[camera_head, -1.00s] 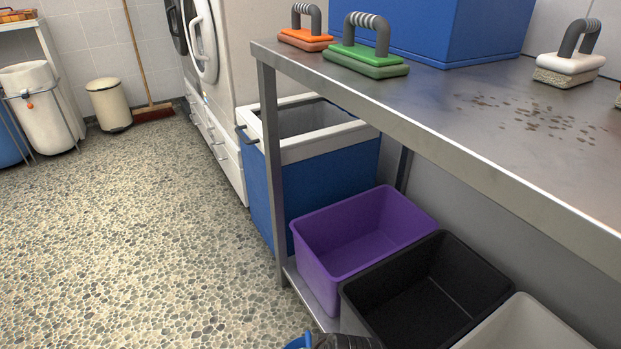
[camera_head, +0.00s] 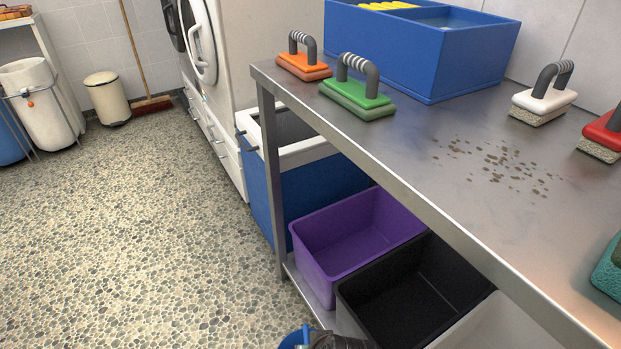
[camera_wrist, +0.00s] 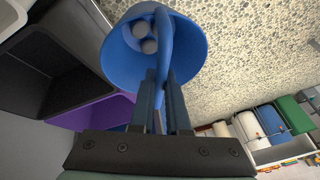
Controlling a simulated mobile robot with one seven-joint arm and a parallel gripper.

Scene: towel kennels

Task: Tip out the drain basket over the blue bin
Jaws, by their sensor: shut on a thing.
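The drain basket is a blue cup (camera_wrist: 122,52) with a strap handle across its mouth, and it fills the upper middle of the wrist view. Its mouth faces the wrist camera, and a few grey round pieces show inside. My gripper (camera_wrist: 162,76) is shut on the handle. In the head view only a bit of the blue basket (camera_head: 296,338) and of my gripper shows at the bottom edge, left of the black bin. A blue bin with a white rim (camera_head: 318,190) stands on the floor between the table and the washing machines. Its inside is partly hidden by the table.
Purple (camera_head: 318,262) and black (camera_head: 362,312) bins and a pale one stand on the shelf under the steel table (camera_head: 420,150). On the table are handled scrubbers and a blue box (camera_head: 415,60) with yellow inside. The pebbled floor on the left is clear.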

